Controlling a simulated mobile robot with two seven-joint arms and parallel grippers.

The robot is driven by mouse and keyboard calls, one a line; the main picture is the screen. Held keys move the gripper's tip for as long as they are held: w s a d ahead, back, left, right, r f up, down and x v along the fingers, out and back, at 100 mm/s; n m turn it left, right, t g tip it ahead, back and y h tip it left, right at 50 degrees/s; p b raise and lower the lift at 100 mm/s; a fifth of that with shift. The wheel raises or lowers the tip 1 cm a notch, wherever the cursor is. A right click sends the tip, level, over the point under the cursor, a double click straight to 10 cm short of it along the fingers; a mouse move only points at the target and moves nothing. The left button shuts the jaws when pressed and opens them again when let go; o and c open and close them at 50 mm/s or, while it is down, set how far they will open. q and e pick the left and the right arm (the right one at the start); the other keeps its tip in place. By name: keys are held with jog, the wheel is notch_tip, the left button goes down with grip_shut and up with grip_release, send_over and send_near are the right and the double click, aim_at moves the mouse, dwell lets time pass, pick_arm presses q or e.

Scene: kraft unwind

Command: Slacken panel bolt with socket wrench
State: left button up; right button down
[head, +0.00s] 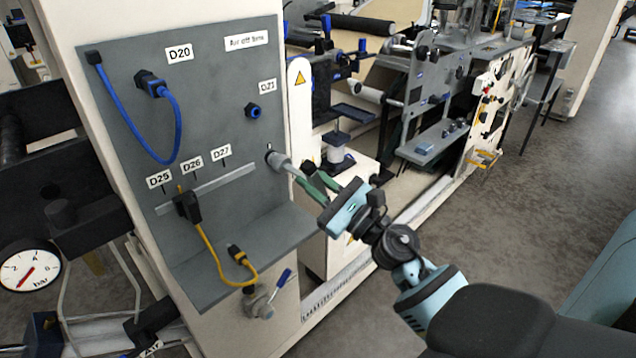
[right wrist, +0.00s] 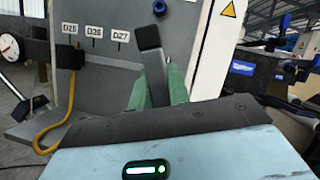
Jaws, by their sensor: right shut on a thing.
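The grey upright panel (head: 225,110) fills the left half of the head view. My right gripper (head: 318,188) has green fingers and is at the panel's right edge, below the D21 label. It is shut on the socket wrench (head: 282,163), whose grey rounded end points up-left to the panel face. A small dark spot, perhaps the panel bolt, shows at that end; I cannot tell whether the socket is seated on it. In the right wrist view the wrench (right wrist: 156,72) shows as a grey bar with a dark end between the green fingers. My left gripper is out of view.
A blue cable (head: 176,125) loops at the panel's upper left. A yellow cable (head: 207,250) hangs near labels D25 to D27. A blue-handled valve (head: 268,295) sits below the ledge (head: 215,265). Machinery stands behind; the floor (head: 510,200) at right is clear.

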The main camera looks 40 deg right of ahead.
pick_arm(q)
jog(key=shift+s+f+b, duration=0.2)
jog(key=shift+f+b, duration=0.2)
pick_arm(e)
jog(key=shift+w+r, duration=0.1)
jog(key=shift+w, duration=0.7)
dwell(1.8)
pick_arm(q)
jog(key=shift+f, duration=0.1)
pick_arm(e)
jog(key=shift+n+g+y+b, duration=0.45)
jog(key=shift+n+y, duration=0.25)
jog(key=shift+n, duration=0.5)
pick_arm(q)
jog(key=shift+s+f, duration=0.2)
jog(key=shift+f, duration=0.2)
pick_arm(e)
jog(key=shift+a+n, duration=0.1)
jog(key=shift+n, duration=0.3)
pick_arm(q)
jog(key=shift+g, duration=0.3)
